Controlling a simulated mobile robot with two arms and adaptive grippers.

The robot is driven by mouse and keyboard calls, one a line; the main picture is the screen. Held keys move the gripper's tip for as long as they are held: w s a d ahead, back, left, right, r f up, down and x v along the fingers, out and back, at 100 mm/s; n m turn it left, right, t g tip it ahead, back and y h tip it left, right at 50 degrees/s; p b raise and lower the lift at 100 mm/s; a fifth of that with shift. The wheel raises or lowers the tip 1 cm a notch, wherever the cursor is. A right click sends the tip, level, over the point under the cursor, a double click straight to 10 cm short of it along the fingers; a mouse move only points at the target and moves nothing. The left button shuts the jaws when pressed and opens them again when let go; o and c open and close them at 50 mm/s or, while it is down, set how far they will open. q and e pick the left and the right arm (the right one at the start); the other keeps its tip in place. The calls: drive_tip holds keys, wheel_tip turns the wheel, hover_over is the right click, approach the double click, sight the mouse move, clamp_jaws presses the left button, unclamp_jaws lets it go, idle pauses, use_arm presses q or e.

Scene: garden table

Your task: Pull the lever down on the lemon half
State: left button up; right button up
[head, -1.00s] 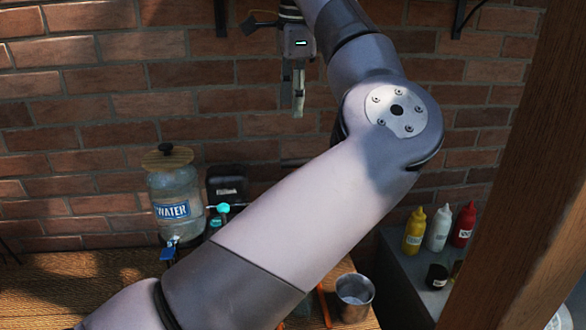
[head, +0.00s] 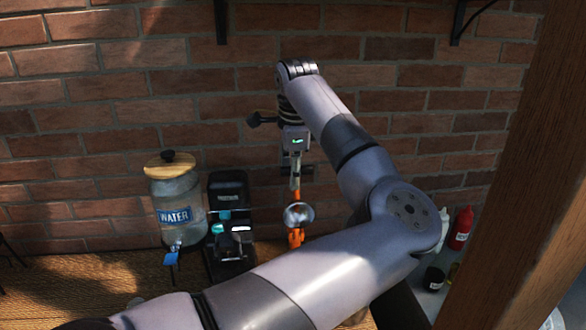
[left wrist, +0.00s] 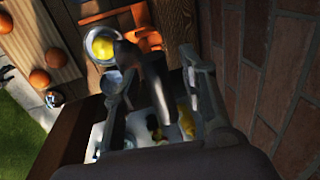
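The orange lemon press (head: 296,238) stands on the table near the brick wall, with a shiny metal bowl-like part at its upper end. In the left wrist view the cut yellow lemon half (left wrist: 103,44) sits in a round metal cup beside the orange press body (left wrist: 145,38). My left gripper (head: 296,184) points down just above the press. In the left wrist view its fingers (left wrist: 153,82) are spread, with a dark grey bar, possibly the lever, between them. I cannot tell whether they touch it. My right gripper is in neither view.
A water dispenser (head: 178,208) and a black machine (head: 230,235) stand left of the press. Bottles (head: 461,228) and a wooden post (head: 515,165) are at the right. Several oranges (left wrist: 38,78) show in the left wrist view. The brick wall is close behind.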

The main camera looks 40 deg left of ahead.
use_arm(q)
drive_tip(key=shift+c, duration=0.5)
drive_tip(key=shift+r, duration=0.1)
clamp_jaws()
